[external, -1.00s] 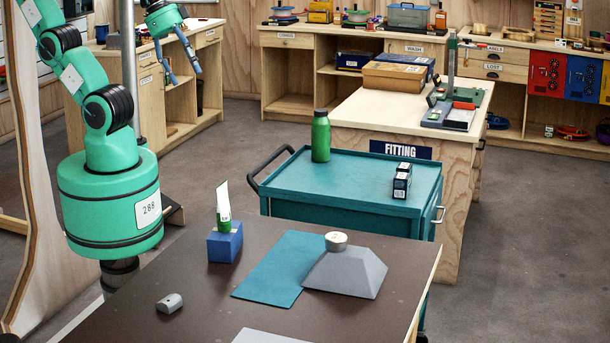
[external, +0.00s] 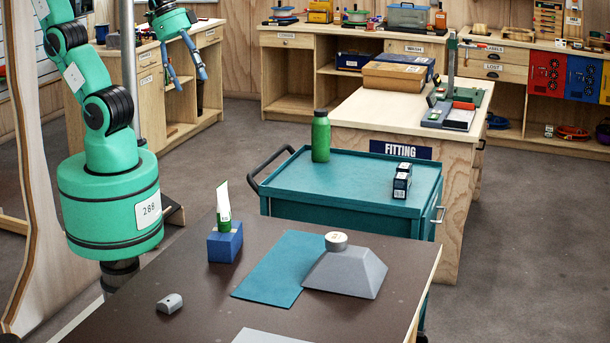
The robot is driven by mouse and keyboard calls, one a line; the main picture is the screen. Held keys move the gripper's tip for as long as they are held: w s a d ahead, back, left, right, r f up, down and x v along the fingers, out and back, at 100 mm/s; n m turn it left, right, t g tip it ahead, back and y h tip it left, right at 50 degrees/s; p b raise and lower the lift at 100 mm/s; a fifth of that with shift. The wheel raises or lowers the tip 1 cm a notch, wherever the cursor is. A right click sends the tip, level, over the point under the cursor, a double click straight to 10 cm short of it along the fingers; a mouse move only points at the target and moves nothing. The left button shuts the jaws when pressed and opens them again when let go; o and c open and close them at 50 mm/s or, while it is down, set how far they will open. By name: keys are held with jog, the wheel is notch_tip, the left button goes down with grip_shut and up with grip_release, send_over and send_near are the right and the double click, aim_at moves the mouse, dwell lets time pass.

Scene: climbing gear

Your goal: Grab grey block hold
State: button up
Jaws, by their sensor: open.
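A small grey block with a rounded top (external: 170,303), which looks like the grey block hold, lies on the dark table (external: 190,275) at the front left. My gripper (external: 191,82) is open and empty at the upper left, fingers pointing down. It is raised well above the table and far from both grey pieces. Nothing is between its fingers.
A blue block (external: 225,243) with a green-and-white tube (external: 223,208) on it stands behind the small grey piece. A teal mat (external: 280,268) lies mid-table. Behind is a teal cart (external: 360,190) with a green bottle (external: 320,136). The table around the small grey piece is clear.

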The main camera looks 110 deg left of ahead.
jog(key=w+d+f+m+g+b, duration=0.1)
jog(key=w+d+f, duration=0.5)
jog(key=d, duration=0.2)
jog(key=w+d+f+g+b, duration=0.1)
jog(key=w+d+f+g, duration=0.1)
jog(key=w+d+f, duration=0.55)
jog(key=s+d+f+g, duration=0.1)
jog(key=s+d+f, duration=0.1)
jog(key=d+f, duration=0.7)
jog(key=s+d+f+m+g+b, duration=0.1)
jog(key=s+d+f, duration=0.1)
jog(key=d+f, duration=0.8)
jog(key=shift+d, duration=0.75)
jog(key=shift+f, duration=0.1)
jog(key=b, duration=0.2)
send_over(168, 298)
jog(key=shift+d+f, duration=0.15)
jog(key=shift+f, duration=4.1)
